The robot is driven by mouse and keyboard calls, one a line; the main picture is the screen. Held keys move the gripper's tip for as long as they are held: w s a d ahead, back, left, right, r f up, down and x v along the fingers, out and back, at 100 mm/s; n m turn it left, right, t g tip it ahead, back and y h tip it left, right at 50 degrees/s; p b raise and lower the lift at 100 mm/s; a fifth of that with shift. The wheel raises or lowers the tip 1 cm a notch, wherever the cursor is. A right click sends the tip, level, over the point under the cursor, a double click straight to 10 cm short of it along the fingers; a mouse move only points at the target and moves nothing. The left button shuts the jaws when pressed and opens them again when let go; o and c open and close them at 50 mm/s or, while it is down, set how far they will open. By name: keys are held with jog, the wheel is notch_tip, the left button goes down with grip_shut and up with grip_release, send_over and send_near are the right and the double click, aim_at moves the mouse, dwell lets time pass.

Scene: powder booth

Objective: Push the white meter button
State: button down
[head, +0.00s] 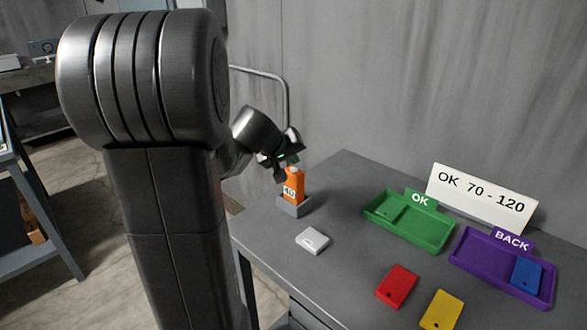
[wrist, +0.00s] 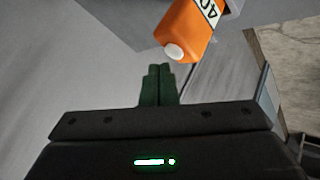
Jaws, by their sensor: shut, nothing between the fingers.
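The orange meter (head: 294,185) stands upright in a grey base on the table, with a display that seems to read 40. It also shows in the wrist view (wrist: 187,31). Its white button (wrist: 174,52) is a small oval on the end of the meter in the wrist view. My gripper (head: 281,174) is beside the top of the meter in the head view and partly overlaps it. In the wrist view my gripper's green fingers (wrist: 158,69) are together and empty, their tips just short of the button with a small gap in the picture.
A white panel (head: 312,240), a red panel (head: 397,286) and a yellow panel (head: 441,310) lie on the table. The green OK tray (head: 424,232) holds a green panel; the purple BACK tray (head: 481,266) holds a blue panel (head: 527,272). A sign (head: 481,197) reads OK 70 - 120.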

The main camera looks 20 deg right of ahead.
jog(key=shift+f, duration=0.25)
jog(key=shift+f+b, duration=0.25)
jog(key=shift+b, duration=0.45)
jog(key=shift+f, duration=0.15)
dwell(0.4)
jog(key=shift+r, duration=0.65)
jog(key=shift+r, duration=0.1)
notch_tip(320, 180, up, 6)
jog(key=p, duration=0.4)
jog(key=shift+p, duration=0.35)
jog(key=shift+f, duration=0.25)
